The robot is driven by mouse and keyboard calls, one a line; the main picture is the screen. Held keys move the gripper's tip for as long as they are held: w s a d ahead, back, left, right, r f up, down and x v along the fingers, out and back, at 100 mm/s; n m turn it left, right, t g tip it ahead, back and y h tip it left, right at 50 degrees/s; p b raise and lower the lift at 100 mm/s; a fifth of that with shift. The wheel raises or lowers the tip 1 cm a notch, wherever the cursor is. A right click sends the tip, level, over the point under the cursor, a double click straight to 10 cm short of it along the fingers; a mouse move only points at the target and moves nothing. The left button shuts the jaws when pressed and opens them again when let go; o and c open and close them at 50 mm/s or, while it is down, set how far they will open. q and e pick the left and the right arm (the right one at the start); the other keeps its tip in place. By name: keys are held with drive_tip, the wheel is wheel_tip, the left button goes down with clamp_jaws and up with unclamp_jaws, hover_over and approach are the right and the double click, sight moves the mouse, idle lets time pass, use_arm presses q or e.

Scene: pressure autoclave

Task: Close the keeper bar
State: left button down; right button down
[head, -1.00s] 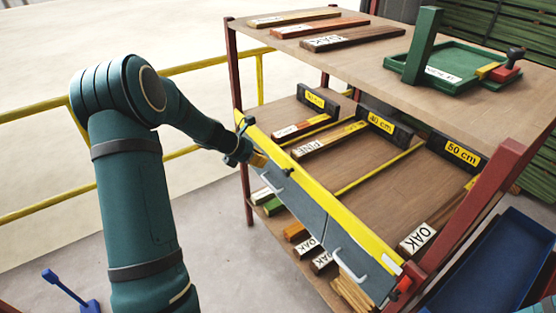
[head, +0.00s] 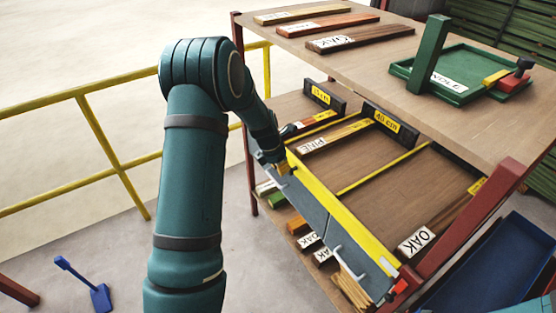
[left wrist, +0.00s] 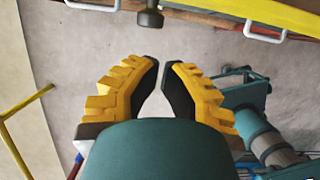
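The yellow keeper bar (head: 345,213) runs slantwise along the front of the middle shelf, above grey panels with white handles. Its far left part is hidden behind my left arm. A red catch (head: 400,286) is at its near right end. My left gripper (head: 277,168) is at the bar's left portion in the head view; contact cannot be told. In the left wrist view my left gripper (left wrist: 161,66) has a narrow gap between its yellow fingers, with nothing in it. A dark knob (left wrist: 150,17) lies ahead of the fingertips. The bar (left wrist: 285,12) shows at top right. My right gripper is not in view.
The upper shelf (head: 360,63) holds labelled boards and a green tray (head: 459,94). Boards and black length blocks (head: 389,121) lie on the middle shelf. A yellow railing (head: 110,150) stands at left. A blue bin (head: 500,265) is at lower right.

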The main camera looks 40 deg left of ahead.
sight(299, 171)
use_arm(q)
drive_tip(key=w+d+f, duration=0.2)
drive_tip(key=w+f, duration=0.1)
drive_tip(key=w, duration=0.1)
drive_tip(key=shift+w, duration=0.35)
drive_tip(key=shift+f, duration=0.1)
drive_tip(key=shift+w+d+r+p, duration=0.25)
drive_tip(key=shift+w+p, duration=0.25)
drive_tip(key=shift+w, duration=0.15)
drive_tip(key=shift+a, duration=0.1)
